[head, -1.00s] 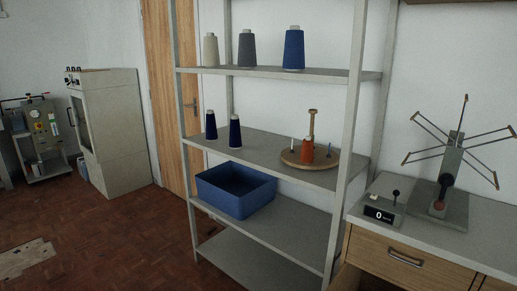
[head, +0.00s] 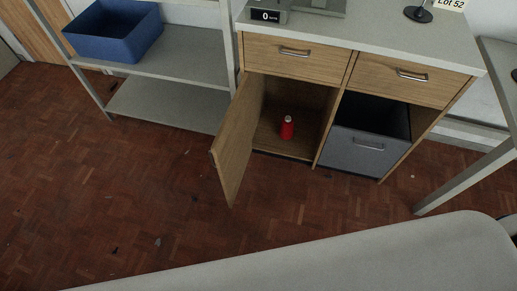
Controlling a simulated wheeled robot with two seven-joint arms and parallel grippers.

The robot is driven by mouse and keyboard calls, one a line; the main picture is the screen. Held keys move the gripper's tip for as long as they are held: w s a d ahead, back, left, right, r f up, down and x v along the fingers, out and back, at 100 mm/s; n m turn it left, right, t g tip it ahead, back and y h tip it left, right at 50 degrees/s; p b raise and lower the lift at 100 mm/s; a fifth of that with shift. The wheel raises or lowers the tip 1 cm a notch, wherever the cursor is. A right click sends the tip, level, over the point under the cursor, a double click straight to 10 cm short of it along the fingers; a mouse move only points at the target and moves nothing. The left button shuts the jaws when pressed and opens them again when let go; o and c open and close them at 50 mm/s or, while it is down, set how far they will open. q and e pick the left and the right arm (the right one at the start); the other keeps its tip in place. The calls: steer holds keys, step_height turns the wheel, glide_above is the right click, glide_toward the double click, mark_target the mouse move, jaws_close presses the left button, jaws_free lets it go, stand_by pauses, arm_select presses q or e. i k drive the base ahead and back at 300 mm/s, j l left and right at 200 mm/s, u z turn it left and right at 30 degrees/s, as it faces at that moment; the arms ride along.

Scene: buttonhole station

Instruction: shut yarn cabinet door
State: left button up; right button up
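The wooden cabinet (head: 350,74) stands under a pale worktop in the head view. Its left compartment door (head: 236,143) stands open, hinged on the left and swung out toward me over the floor. Inside that compartment a red yarn cone (head: 287,127) stands upright on the cabinet floor, well behind the open door. Neither of my grippers is in view.
Right of the open compartment is a grey bin drawer (head: 366,148). A metal shelf (head: 165,105) with a blue crate (head: 113,32) stands to the left. A table leg (head: 466,178) is at right. A pale surface (head: 330,262) fills the lower edge.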

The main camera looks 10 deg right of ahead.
mark_target(231, 149)
steer(key=j+z, duration=1.3)
steer(key=j, duration=0.4)
steer(key=k+j+z, duration=0.15)
steer(key=j, duration=0.35)
steer(key=k+j+z, duration=0.1)
steer(key=j, duration=0.4)
steer(key=i+j+z, duration=0.15)
steer(key=j, duration=0.2)
steer(key=i+j+z, duration=0.2)
steer(key=j, duration=0.15)
